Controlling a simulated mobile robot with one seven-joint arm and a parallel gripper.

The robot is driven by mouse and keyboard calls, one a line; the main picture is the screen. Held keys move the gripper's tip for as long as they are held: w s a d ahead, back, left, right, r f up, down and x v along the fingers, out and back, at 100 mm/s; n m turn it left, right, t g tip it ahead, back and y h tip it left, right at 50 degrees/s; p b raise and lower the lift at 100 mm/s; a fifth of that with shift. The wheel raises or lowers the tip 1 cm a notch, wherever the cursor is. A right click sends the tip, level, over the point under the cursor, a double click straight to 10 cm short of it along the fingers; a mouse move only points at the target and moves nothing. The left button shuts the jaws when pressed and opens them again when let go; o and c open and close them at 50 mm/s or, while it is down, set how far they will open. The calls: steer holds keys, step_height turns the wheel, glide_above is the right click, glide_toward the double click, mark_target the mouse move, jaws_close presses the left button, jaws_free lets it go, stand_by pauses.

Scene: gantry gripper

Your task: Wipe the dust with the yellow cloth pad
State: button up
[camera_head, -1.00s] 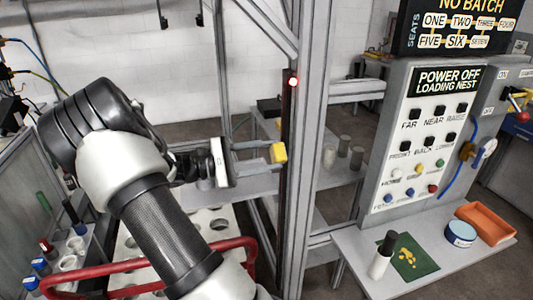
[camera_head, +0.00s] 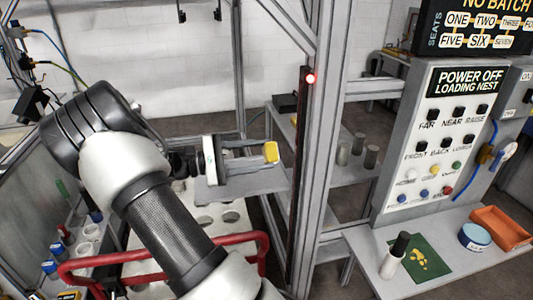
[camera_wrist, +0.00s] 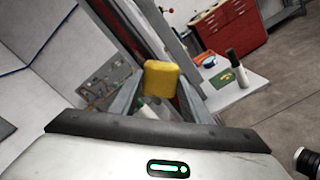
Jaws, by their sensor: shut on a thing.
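My gripper (camera_head: 258,158) is shut on the yellow cloth pad (camera_head: 271,153) and holds it in the air, left of the upright frame post. The pad also shows between the fingertips in the wrist view (camera_wrist: 161,79). Yellowish patches, which look like the dust (camera_head: 422,260), lie on a green mat (camera_head: 436,264) on the shelf at lower right. The mat also shows in the wrist view (camera_wrist: 222,80), right of and beyond the pad. The pad is well apart from the mat.
A white bottle with a black top (camera_head: 393,256) stands at the mat's left edge. A blue round tin (camera_head: 474,237) and an orange tray (camera_head: 500,229) are to its right. The metal post (camera_head: 310,180) stands between my gripper and the shelf (camera_head: 375,240). A red rail (camera_head: 165,252) is below my arm.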

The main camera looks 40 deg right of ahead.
steer(key=shift+v, duration=1.45)
steer(key=shift+a, duration=0.1)
